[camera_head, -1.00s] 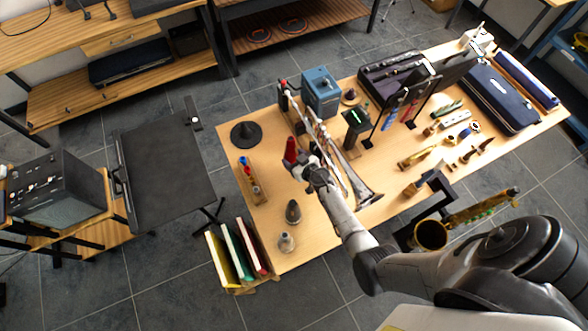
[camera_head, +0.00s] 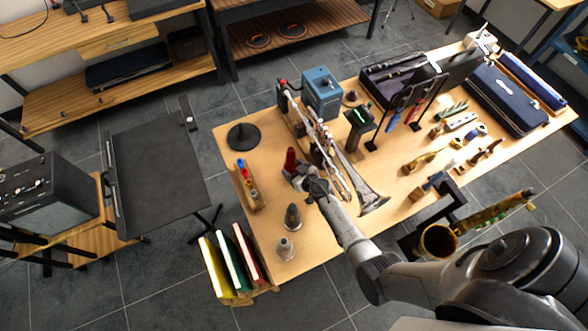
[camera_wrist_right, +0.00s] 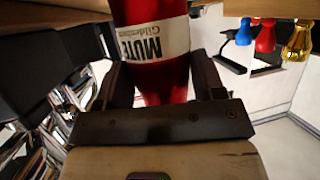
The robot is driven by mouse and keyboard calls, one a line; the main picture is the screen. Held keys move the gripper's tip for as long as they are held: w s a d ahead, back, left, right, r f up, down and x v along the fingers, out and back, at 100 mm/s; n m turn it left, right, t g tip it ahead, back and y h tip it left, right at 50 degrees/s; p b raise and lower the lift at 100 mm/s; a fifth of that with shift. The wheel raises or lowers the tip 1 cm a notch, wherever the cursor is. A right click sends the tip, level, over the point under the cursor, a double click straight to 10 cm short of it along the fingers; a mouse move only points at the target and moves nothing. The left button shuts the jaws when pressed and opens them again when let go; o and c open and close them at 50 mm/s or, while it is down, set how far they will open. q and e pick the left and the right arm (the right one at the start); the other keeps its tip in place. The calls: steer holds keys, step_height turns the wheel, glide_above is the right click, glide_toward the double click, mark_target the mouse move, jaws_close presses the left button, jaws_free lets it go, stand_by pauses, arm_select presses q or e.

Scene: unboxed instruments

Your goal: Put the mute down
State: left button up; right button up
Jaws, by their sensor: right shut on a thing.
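A red mute (camera_head: 290,160) stands up from my right gripper (camera_head: 292,174) over the left part of the wooden table (camera_head: 262,212). In the right wrist view the mute (camera_wrist_right: 158,70) is a red body with a white label reading "MUTE", between the two dark fingers of my right gripper (camera_wrist_right: 160,85). The right gripper is shut on it. The head view does not clearly show whether the mute touches the table. My left gripper is not in view.
Two mutes, a dark one (camera_head: 293,216) and a grey one (camera_head: 285,248), stand near the table's front left. A trumpet (camera_head: 335,160) lies right of the gripper. A black round base (camera_head: 243,137) and a rack of coloured pieces (camera_head: 249,185) stand left. Bare wood lies between.

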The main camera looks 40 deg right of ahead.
steer(key=shift+f, duration=0.15)
steer(key=o, duration=0.9)
steer(key=shift+o, duration=0.7)
steer(key=p+v, duration=0.2)
steer(key=v, duration=0.2)
steer(key=shift+r, duration=0.2)
steer(key=shift+s+r+p, duration=0.2)
steer(key=shift+s+p, duration=0.25)
steer(key=shift+s, duration=0.25)
